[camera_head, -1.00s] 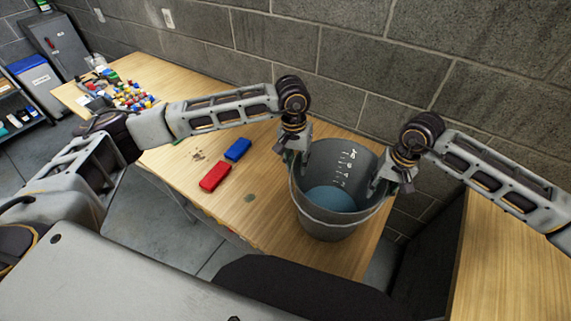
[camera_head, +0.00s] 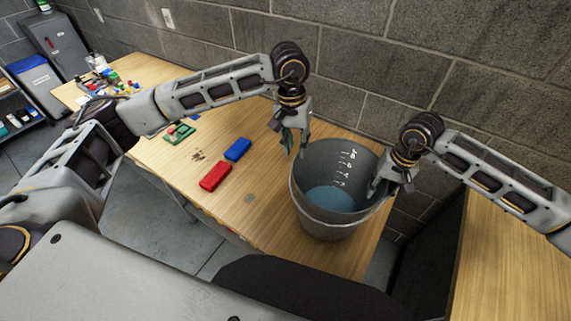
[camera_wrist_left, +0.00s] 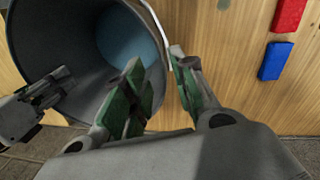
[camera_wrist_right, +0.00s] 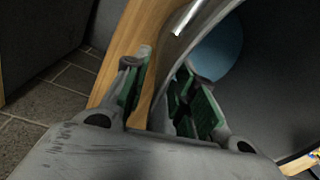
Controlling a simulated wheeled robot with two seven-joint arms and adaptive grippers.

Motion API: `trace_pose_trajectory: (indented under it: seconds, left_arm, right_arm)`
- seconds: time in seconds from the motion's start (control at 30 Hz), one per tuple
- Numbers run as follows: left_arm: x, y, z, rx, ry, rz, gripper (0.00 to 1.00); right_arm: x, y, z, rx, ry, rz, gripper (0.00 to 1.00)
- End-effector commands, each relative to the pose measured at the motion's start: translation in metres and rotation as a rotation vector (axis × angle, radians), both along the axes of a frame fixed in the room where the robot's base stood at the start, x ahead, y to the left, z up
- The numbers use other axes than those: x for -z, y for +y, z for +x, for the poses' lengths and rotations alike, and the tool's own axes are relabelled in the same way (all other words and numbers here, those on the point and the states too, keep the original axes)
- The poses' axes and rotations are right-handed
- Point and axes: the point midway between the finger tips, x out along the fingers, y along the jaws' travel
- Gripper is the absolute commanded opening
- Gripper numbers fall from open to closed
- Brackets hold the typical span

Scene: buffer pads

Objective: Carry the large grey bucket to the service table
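The large grey bucket (camera_head: 328,220) stands upright on the wooden table, with white markings and a blue area inside. It also shows in the left wrist view (camera_wrist_left: 60,50). My left gripper (camera_head: 296,146) is open and empty, above and just off the bucket's left rim; the left wrist view shows a gap between its fingers (camera_wrist_left: 160,75). My right gripper (camera_head: 384,190) is at the bucket's right rim. In the right wrist view its fingers (camera_wrist_right: 165,88) stand apart, one on each side of the rim. Which surface is the service table is unclear.
A red block (camera_head: 215,177) and a blue block (camera_head: 238,150) lie left of the bucket on the wooden table (camera_head: 275,215). Small coloured parts lie at its far left. Another wooden surface (camera_head: 515,265) is at the right, across a dark gap. A block wall stands behind.

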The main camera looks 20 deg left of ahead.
Motion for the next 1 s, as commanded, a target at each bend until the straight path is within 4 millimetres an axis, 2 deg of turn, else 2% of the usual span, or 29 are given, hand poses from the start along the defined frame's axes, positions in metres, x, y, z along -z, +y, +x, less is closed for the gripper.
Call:
trace_pose_trajectory:
  seconds: [0.17, 0.37, 1.0]
  left_arm:
    - [0.0, 0.0, 0.0, 0.0, 0.0, 0.0, 0.27]
    - [0.0, 0.0, 0.0, 0.0, 0.0, 0.0, 0.27]
    - [0.0, 0.0, 0.0, 0.0, 0.0, 0.0, 0.27]
  right_arm:
    - [-0.004, 0.0, 0.0, 0.0, -0.001, 0.0, 0.27]
    - [-0.019, -0.002, 0.001, 0.0, -0.002, 0.0, 0.27]
    - [-0.106, -0.011, 0.001, 0.0, -0.002, 0.0, 0.27]
